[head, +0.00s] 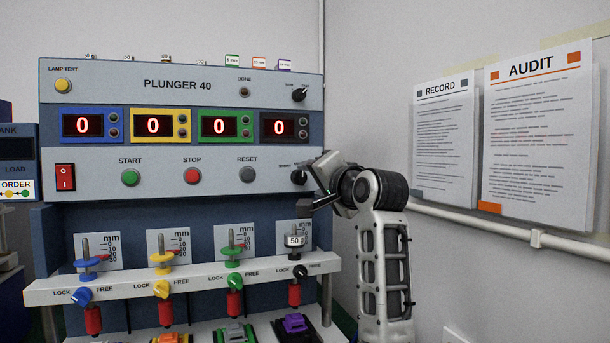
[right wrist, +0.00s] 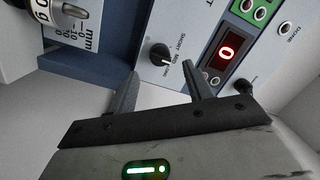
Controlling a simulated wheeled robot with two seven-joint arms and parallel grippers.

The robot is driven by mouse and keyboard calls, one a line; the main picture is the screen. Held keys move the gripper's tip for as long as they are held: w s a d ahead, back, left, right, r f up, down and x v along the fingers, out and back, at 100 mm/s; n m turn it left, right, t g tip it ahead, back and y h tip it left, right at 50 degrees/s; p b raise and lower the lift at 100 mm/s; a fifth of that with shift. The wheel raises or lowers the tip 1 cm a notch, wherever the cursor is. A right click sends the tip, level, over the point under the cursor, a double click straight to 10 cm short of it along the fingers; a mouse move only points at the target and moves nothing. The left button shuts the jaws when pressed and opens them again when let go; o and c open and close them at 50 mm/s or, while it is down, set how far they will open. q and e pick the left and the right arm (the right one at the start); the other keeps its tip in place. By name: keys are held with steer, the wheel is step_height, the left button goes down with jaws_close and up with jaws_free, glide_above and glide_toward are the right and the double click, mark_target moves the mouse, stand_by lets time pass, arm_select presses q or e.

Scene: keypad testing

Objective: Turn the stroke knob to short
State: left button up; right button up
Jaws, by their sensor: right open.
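The stroke knob (head: 298,177) is a small black dial at the lower right of the PLUNGER 40 panel (head: 210,83). In the right wrist view the knob (right wrist: 160,54) shows with SHORT and MID lettering beside it and a pale pointer mark; which label the mark meets is hard to tell. My right gripper (head: 313,187) is open and empty beside the knob, on its right. In the right wrist view its two fingers (right wrist: 161,72) are spread, with the knob just beyond the gap between their tips. Contact is not visible. My left gripper is out of view.
Another black knob (head: 299,94) sits higher on the panel. A red digit display (head: 279,127) lies between the two knobs. Below is a white shelf (head: 190,283) with LOCK/FREE knobs and a 50 g weight (head: 295,241). Posters (head: 537,130) hang on the right wall.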

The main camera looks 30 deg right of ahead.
mark_target(303, 178)
steer(key=w, duration=0.4)
steer(key=shift+d+p, duration=0.25)
steer(key=shift+p, duration=0.05)
steer(key=shift+w, duration=0.4)
steer(key=c, duration=0.9)
steer(key=shift+c, duration=0.2)
